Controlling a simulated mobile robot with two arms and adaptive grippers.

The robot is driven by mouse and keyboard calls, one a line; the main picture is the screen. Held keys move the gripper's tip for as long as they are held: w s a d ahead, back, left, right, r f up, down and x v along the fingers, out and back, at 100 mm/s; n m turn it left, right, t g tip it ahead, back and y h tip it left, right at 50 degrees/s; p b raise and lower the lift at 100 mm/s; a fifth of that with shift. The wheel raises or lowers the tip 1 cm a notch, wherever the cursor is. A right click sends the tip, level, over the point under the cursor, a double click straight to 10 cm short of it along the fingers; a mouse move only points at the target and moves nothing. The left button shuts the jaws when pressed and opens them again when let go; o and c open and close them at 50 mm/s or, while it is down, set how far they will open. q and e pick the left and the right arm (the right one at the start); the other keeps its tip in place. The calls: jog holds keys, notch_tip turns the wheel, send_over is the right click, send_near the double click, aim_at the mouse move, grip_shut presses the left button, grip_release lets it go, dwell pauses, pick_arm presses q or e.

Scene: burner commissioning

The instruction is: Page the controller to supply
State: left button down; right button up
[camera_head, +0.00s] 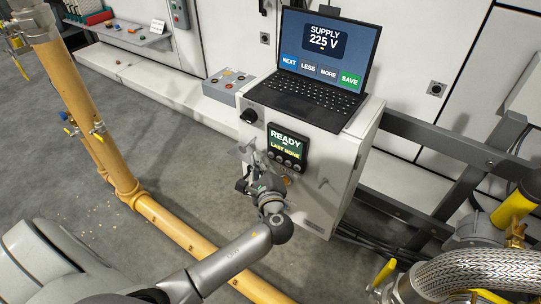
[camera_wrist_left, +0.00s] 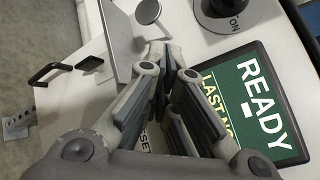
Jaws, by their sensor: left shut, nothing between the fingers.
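The controller (camera_head: 286,147) is a dark panel on the front of a white cabinet. Its green screen reads "READY" and "LAST NONE", with a row of small round buttons below. The screen also fills the right of the left wrist view (camera_wrist_left: 258,100), partly hidden by a finger. A laptop (camera_head: 318,62) on the cabinet top shows "SUPPLY 225 V" above NEXT, LESS, MORE and SAVE tiles. My left gripper (camera_head: 250,158) is shut and empty at the cabinet front, just left of the controller. Its fingers (camera_wrist_left: 168,62) partly hide a "RESET" label. My right gripper is not in view.
A black knob (camera_head: 249,116) sits upper left on the cabinet (camera_head: 340,180). A tilted metal plate (camera_wrist_left: 122,40) and round-headed pin (camera_wrist_left: 148,11) stand close to my fingers. A grey button box (camera_head: 229,82) is behind. Yellow pipes (camera_head: 175,225) cross the floor.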

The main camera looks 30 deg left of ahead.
pick_arm(q)
jog(key=shift+w, duration=0.1)
jog(key=shift+w, duration=0.35)
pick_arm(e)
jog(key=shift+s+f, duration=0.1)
pick_arm(q)
jog(key=shift+w, duration=0.35)
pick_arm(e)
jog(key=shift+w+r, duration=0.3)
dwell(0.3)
pick_arm(q)
jog(key=shift+s+p, duration=0.45)
jog(key=shift+s, duration=0.3)
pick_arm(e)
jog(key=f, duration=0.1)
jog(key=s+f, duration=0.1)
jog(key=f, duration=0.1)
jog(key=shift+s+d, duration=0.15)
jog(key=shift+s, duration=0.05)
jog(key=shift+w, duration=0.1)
pick_arm(q)
jog(key=shift+s, duration=0.15)
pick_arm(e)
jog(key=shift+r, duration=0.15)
